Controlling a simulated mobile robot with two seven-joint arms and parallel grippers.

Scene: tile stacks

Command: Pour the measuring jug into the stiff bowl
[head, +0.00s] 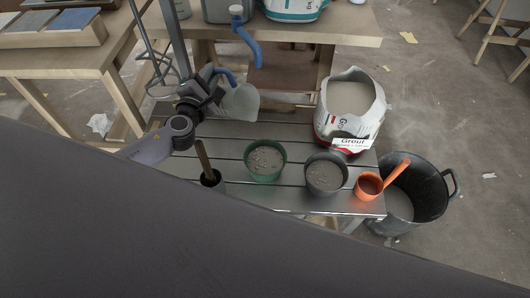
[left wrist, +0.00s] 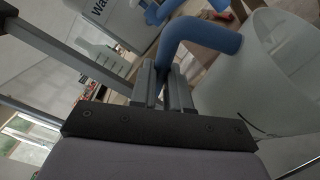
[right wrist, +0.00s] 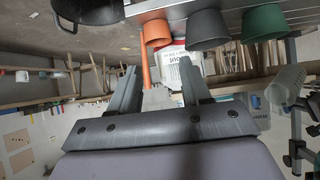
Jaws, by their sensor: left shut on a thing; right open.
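The measuring jug (head: 240,103) is a translucent cup with a blue handle. My left gripper (head: 213,86) is shut on that handle; the left wrist view shows the fingers (left wrist: 165,82) at the blue handle (left wrist: 205,35) beside the jug wall (left wrist: 272,75). The jug is up and left of the green bowl (head: 283,165) in the head view; its contents are hidden. A dark grey bowl (head: 325,190) stands right of the green one. Both hold grey, lumpy mix, and I cannot tell which is the stiff one. My right gripper (right wrist: 158,68) is open and empty.
Both bowls stand on a slatted metal bench (head: 235,195). An orange pot (head: 368,186) with a handle stands at its right end, by a black bucket (head: 435,190). A grout bag (head: 350,105) stands behind. A dark cup (head: 212,180) with a wooden handle is on the left.

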